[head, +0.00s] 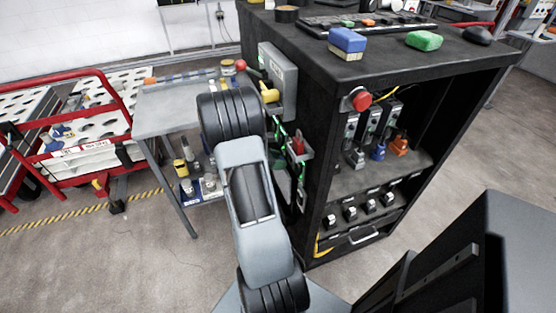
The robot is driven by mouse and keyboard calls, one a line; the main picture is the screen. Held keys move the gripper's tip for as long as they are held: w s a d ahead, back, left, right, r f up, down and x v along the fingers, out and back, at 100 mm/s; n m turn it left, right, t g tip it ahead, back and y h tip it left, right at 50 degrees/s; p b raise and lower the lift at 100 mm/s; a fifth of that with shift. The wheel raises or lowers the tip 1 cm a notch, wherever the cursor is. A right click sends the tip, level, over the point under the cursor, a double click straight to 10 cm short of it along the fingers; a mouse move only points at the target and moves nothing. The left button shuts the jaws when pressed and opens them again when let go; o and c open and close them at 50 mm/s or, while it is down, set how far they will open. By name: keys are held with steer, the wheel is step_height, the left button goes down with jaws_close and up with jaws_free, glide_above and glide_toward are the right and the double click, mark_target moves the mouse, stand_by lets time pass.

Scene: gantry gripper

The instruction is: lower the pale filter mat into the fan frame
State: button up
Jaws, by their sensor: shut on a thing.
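I cannot make out the pale filter mat in the head view. The fan frame cannot be told for sure either. My own arm rises through the middle of the picture and covers part of the black cabinet's left side. My gripper does not show; the far end of the arm is hidden behind its nearer links.
The black cabinet (320,215) has a grey switch box (283,80) and green-lit parts on its left side, and a red button (361,99) in front. A blue-and-yellow block (347,42) lies on top. A grey table (172,103) and red cart (100,158) stand left.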

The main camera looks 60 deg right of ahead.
steer(key=b, duration=0.4)
glide_above(281, 183)
steer(key=w, duration=0.1)
steer(key=shift+w+a+f, duration=0.1)
steer(key=shift+a+f, duration=0.15)
steer(key=shift+f, duration=1.2)
steer(key=shift+a+f, duration=0.2)
steer(key=shift+f, duration=1.25)
steer(key=shift+f+b, duration=2.65)
steer(key=shift+f, duration=0.9)
steer(key=o, duration=1.2)
steer(key=shift+o, duration=0.2)
steer(key=p+v, duration=0.3)
steer(key=v, duration=1.1)
